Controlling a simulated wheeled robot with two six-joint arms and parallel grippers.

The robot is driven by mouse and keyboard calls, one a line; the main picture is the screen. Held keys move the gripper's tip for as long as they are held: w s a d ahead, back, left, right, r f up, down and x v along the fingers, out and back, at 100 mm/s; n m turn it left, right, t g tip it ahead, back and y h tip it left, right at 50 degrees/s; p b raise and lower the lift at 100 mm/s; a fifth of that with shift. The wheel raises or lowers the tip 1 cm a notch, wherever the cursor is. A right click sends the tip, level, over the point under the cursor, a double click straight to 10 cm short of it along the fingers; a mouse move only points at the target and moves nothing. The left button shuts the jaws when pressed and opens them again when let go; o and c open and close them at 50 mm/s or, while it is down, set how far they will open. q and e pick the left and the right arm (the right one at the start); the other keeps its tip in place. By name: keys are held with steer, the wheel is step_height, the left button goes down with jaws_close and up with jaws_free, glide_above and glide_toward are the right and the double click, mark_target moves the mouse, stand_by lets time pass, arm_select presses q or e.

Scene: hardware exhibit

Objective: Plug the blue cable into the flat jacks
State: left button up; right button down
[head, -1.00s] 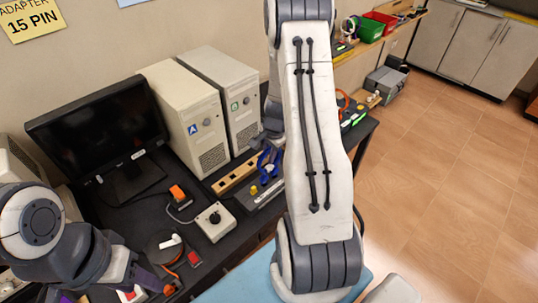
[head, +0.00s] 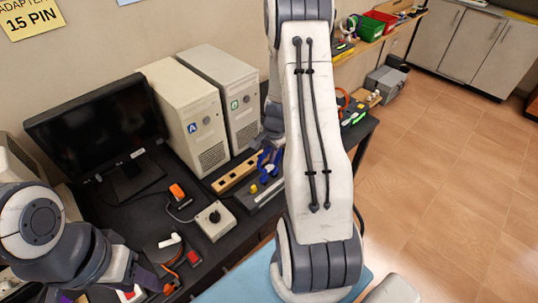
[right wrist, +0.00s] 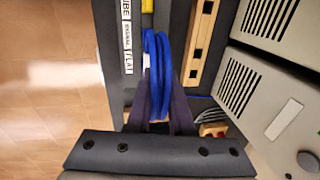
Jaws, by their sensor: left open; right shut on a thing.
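The blue cable (right wrist: 163,45) is a looped bundle between the fingers of my right gripper (right wrist: 160,105), which is shut on it. In the head view the blue cable (head: 270,162) shows just left of my right arm, over the back of the dark table. In the right wrist view it hangs above a dark grey panel (right wrist: 118,45) with white labels, one reading "FLAT" (right wrist: 129,63). The flat jacks' openings are not clear; the cable and fingers hide part of the panel. My left gripper (head: 112,290) is open at the lower left, its purple fingers apart.
A wooden strip with square holes (right wrist: 202,45) lies beside the panel. A yellow piece (head: 254,189) sits on the panel. Two computer towers (head: 192,115) and a monitor (head: 100,130) stand behind. A white switch box (head: 214,221) and red-orange parts (head: 194,257) lie nearer.

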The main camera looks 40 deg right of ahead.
steer(key=shift+f+b, duration=0.3)
steer(key=shift+f, duration=0.1)
stand_by(0.7)
stand_by(0.6)
steer(key=shift+p, duration=0.35)
steer(key=shift+f+b, duration=0.3)
stand_by(0.4)
stand_by(0.3)
steer(key=c, duration=0.7)
jaws_free()
steer(key=shift+c, duration=0.2)
steer(key=o, duration=0.6)
steer(key=shift+o, duration=0.2)
